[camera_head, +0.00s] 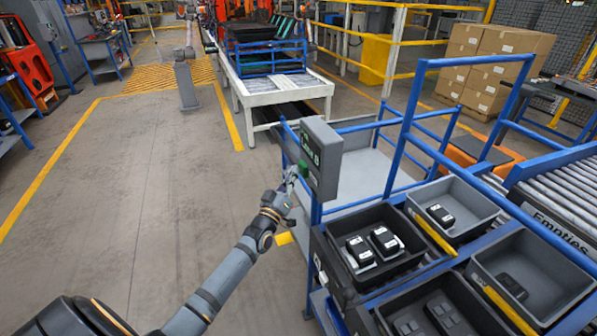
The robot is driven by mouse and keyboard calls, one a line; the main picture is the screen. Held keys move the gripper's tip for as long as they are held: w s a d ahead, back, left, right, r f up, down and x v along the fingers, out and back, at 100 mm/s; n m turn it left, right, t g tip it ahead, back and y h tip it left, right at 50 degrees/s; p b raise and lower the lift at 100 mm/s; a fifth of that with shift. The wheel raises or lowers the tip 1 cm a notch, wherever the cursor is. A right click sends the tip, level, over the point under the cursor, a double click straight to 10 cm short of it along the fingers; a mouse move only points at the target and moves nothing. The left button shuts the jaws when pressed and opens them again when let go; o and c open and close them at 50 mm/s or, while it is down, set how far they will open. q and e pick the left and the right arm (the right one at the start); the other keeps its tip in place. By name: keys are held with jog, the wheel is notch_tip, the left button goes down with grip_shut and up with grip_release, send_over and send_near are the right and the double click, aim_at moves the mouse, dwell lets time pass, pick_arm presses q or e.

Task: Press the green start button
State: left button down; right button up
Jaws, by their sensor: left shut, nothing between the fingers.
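A grey-green control box (325,160) stands on a blue post at the middle of the head view. The green start button (303,168) shows on its left-facing side, small and partly behind my fingers. My left gripper (292,176) is shut and empty, with its fingertips right at the button. I cannot tell whether they touch it. My left arm reaches up from the bottom left. My right gripper is not in view.
Right of the box, a blue-framed rack holds dark bins (365,245) with black and white parts. A white conveyor table (270,88) stands behind. Stacked cardboard boxes (490,65) are at the back right. The grey floor (150,190) on the left is clear.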

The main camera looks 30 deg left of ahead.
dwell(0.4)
pick_arm(q)
jog(key=shift+s+a+p, duration=0.55)
jog(key=shift+s+a, duration=0.1)
jog(key=shift+s, duration=0.05)
jog(key=s+a+p, duration=0.2)
jog(key=s+a, duration=0.1)
jog(key=shift+s+a+p, duration=0.1)
jog(key=shift+s+p, duration=0.3)
dwell(0.6)
